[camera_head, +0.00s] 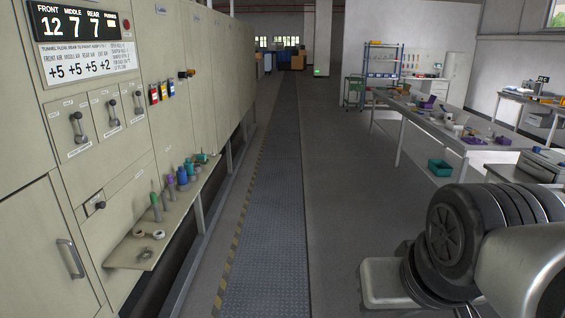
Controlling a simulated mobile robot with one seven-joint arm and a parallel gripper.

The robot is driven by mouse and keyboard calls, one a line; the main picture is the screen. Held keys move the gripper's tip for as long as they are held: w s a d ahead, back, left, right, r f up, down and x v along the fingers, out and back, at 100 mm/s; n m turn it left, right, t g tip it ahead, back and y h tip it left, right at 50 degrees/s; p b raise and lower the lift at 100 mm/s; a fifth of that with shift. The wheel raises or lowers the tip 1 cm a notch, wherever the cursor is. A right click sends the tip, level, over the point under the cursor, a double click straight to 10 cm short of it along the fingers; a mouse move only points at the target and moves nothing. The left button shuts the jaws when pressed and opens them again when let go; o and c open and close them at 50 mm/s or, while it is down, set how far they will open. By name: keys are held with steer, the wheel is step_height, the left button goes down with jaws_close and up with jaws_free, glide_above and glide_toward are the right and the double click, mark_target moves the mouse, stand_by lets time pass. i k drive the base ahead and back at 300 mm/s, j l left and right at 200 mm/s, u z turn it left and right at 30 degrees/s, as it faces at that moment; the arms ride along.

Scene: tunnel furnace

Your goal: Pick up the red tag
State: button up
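A small red tag (153,94) hangs on the beige furnace panel (140,170) at the left. It is the leftmost of a row of three, beside a yellow tag (163,90) and a blue tag (171,87). Nothing covers the red tag. Parts of my arm fill the lower right of the picture, well apart from the tags. My gripper is not in view.
Below the tags, a narrow shelf (176,216) holds several bottles and two tape rolls. Levers (78,127) and a door handle (70,258) stick out of the panel. A metal walkway (270,210) runs clear alongside. A long cluttered table (420,122) stands at right.

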mark_target(153, 91)
steer(key=i+u, duration=0.15)
steer(key=i, duration=0.6)
steer(key=i+l+u, duration=0.2)
steer(key=i, duration=0.6)
steer(key=i+l+u, duration=0.1)
steer(key=i+u, duration=0.35)
steer(key=i, duration=1.05)
